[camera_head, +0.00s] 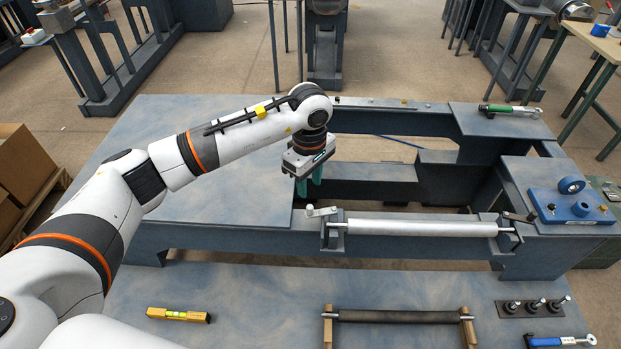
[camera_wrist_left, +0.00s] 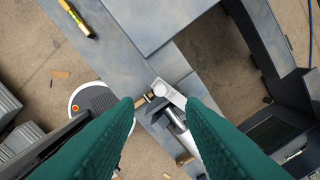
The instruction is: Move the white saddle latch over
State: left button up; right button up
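The white saddle latch (camera_head: 321,212) sits on the left saddle (camera_head: 333,238) of the bench frame, at the left end of a white roller (camera_head: 420,228). The roller lies across the saddles. My left gripper (camera_head: 309,188) is above and slightly left of the latch, teal fingers pointing down, apart and empty. In the left wrist view, the latch (camera_wrist_left: 168,92) appears between the two spread fingertips, below them; I see no contact. The roller's end (camera_wrist_left: 182,130) shows partly behind the right finger. My right gripper is not in view.
A dark latch (camera_head: 519,217) is at the roller's right end. A blue fixture (camera_head: 572,206) stands on the right block. In front lie a yellow level (camera_head: 178,315), a dark roller (camera_head: 398,316) on wooden supports, and a blue-handled tool (camera_head: 560,340). The left bench top (camera_head: 200,215) is clear.

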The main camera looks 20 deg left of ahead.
aim_at(310, 207)
pick_arm(q)
notch_tip(310, 207, down, 8)
jog(key=b, duration=0.3)
jog(key=shift+r, duration=0.1)
jog(key=shift+b, duration=0.3)
jog(key=c, duration=0.6)
jog(key=shift+c, duration=0.2)
